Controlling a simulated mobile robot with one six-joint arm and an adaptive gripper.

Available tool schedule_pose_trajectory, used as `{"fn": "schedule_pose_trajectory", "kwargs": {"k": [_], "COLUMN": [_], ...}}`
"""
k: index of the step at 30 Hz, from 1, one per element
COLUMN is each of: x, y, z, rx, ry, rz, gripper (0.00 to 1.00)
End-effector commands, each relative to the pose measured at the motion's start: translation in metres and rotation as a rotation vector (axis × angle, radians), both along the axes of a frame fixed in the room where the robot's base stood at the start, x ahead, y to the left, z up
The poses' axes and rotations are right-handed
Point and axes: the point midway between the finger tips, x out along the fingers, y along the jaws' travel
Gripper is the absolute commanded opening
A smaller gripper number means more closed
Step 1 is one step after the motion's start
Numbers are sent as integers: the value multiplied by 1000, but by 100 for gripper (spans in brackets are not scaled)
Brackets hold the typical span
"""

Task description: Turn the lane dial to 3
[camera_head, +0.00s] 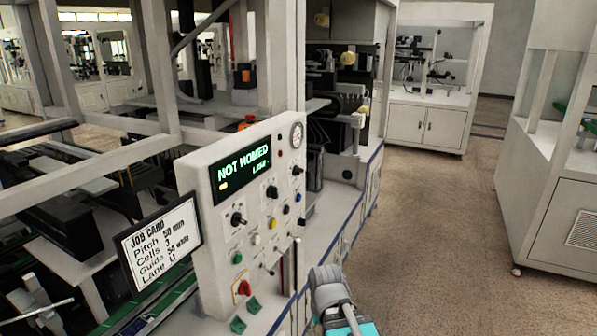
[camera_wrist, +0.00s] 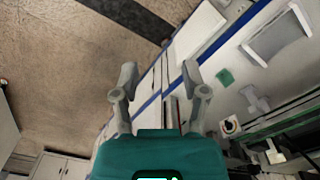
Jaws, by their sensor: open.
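A white control panel (camera_head: 213,252) stands at the front of the machine in the head view. Its dark display (camera_head: 240,172) reads "NOT HOMED" in green, with a smaller line that seems to start with "LANE". Black dials sit below and right of the display: a left one (camera_head: 237,219), a middle one (camera_head: 272,191) and a right one (camera_head: 297,170). Their labels are too small to read, so I cannot tell which is the lane dial. My gripper (camera_wrist: 159,74) is open and empty in the wrist view, apart from the panel. In the head view my arm is low, right of the panel.
A job card (camera_head: 160,243) at the panel's left lists pitch, cells, guide and lane. Coloured buttons, a red knob (camera_head: 243,288) and a gauge (camera_head: 297,135) share the panel. A white cabinet (camera_head: 560,190) stands at the right. The floor (camera_head: 440,230) between is clear.

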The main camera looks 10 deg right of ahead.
Motion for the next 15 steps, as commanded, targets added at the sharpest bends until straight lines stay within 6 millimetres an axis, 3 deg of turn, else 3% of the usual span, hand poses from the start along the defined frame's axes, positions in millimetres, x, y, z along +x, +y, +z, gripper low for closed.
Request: {"fn": "schedule_pose_trajectory", "kwargs": {"k": [5, 9, 13, 15], "x": [0, 2, 7, 13], "y": [0, 0, 2, 13], "z": [0, 1, 7, 12], "rx": [0, 8, 46, 84], "ry": [0, -1, -8, -16], "rz": [0, 6, 32, 52], "gripper": [59, 83, 83, 83]}}
